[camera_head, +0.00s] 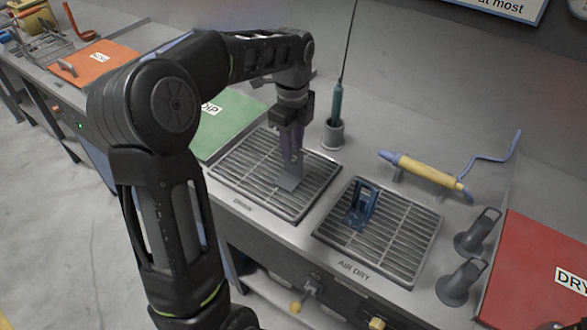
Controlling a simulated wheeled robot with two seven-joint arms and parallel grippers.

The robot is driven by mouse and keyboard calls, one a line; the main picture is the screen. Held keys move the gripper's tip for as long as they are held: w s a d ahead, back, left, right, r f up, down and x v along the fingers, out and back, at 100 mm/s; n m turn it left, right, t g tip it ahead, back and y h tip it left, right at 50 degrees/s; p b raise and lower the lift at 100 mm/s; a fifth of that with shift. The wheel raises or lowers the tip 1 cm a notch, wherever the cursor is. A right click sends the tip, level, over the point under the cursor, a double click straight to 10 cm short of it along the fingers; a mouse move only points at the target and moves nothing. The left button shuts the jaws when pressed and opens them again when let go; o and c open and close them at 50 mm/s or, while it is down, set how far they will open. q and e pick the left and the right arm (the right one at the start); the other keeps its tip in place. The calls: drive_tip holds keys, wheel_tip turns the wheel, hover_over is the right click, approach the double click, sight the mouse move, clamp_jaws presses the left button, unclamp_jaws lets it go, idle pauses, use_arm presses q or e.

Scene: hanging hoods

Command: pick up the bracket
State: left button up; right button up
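A grey metal bracket (291,180) with a flat lower plate is at the right part of the left grille, labelled as a drain. Its upright part rises into my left gripper (291,122), which points down from above. The dark fingers are around or beside the top of the bracket and hide it. I cannot tell whether they are closed on it, or whether the plate touches the grille. A blue L-shaped bracket (361,205) stands on the right grille (400,243), labelled AIR DRY. My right gripper is not in view.
A teal-handled tool (337,101) stands in a grey cup behind the grilles. A yellow roller-like tool (426,172) rests at the back right. Two grey holders (460,282) and a red mat (545,270) are at the right. A green mat (228,122) lies left.

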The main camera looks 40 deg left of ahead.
sight(296, 171)
use_arm(q)
wheel_tip(296, 171, down, 5)
drive_tip(key=shift+w+p, duration=0.1)
drive_tip(key=shift+p, duration=0.4)
drive_tip(key=shift+d, duration=0.1)
clamp_jaws()
idle(1.4)
